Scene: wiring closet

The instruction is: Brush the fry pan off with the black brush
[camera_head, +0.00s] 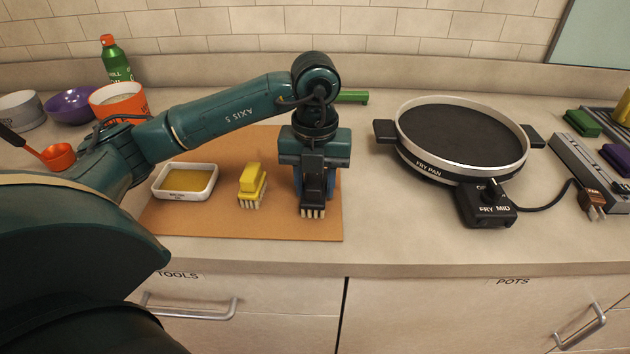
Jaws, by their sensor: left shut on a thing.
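The fry pan (462,138) is a round electric pan with a dark cooking surface, a silver rim and black side handles, on the counter at right. A black brush (313,195) with pale bristles is at the right part of the brown board. My left gripper (315,180) points down and is shut on the black brush, well left of the pan. The bristles are at or just above the board; I cannot tell which. The gripper hides part of the brush. My right gripper is not in view.
The brown board (215,223) also holds a yellow brush (252,183) and a white dish (186,182) of yellow stuff. A green handle (352,97) shows behind my gripper. Bowls and a green bottle (115,60) stand at left.

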